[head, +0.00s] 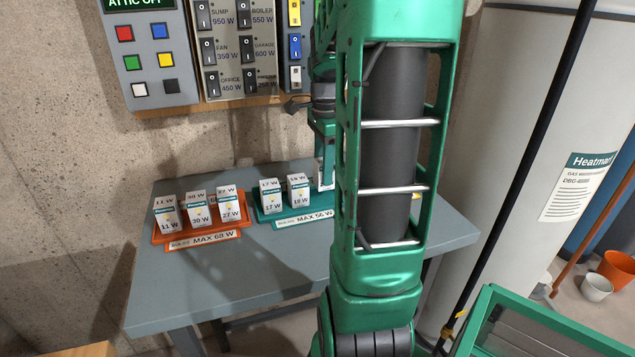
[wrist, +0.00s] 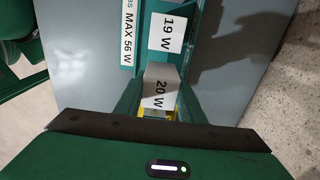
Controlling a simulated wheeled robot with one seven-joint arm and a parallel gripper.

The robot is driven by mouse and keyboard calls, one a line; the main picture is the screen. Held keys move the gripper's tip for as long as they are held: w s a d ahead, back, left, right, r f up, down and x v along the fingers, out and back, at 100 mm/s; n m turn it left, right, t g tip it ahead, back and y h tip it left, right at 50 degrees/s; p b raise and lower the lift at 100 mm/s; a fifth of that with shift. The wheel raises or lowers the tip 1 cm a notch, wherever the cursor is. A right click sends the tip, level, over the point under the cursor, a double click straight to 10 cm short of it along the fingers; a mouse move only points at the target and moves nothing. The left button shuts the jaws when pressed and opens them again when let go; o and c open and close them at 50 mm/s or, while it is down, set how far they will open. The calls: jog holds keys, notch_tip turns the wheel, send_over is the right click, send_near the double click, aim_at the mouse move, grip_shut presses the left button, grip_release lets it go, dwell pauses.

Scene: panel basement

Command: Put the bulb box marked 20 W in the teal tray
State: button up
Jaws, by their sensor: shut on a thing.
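The bulb box marked 20 W (wrist: 160,91) is between the fingers of my gripper (wrist: 159,104) in the wrist view. The gripper is shut on it. The teal tray (head: 268,217), labelled MAX 56 W, stands on the grey table and holds a 17 W box (head: 272,198) and a 19 W box (wrist: 167,33). The held box is at the tray's right end, beside the 19 W box. I cannot tell whether it touches the tray floor. In the head view my arm hides most of the gripper and held box.
An orange tray (head: 178,241) on the left of the table (head: 235,275) holds three bulb boxes. A switch panel (head: 235,50) hangs on the wall behind. A white heater tank (head: 560,110) stands on the right. The table's front is clear.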

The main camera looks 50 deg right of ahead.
jog(key=shift+s+f, duration=0.1)
jog(key=shift+f, duration=1.65)
jog(key=shift+f, duration=0.15)
jog(key=o, duration=0.7)
jog(key=shift+o, duration=0.2)
notch_tip(320, 180, up, 11)
jog(key=shift+r, duration=0.55)
jog(key=s+a+f+n, duration=0.3)
jog(key=s+a+n, duration=0.1)
jog(key=a+n, duration=0.1)
jog(key=s+a+f+n, duration=0.4)
jog(key=s+a+n, duration=0.1)
jog(key=a+n, duration=0.1)
jog(key=s+a+f+n, duration=0.3)
jog(key=s+a+n, duration=0.1)
jog(key=n, duration=0.3)
jog(key=shift+s+a+f, duration=0.15)
jog(key=shift+s+a, duration=0.05)
jog(key=shift+a, duration=0.25)
jog(key=shift+s+a+f, duration=0.1)
jog(key=shift+s+a, duration=0.05)
jog(key=shift+a, duration=0.3)
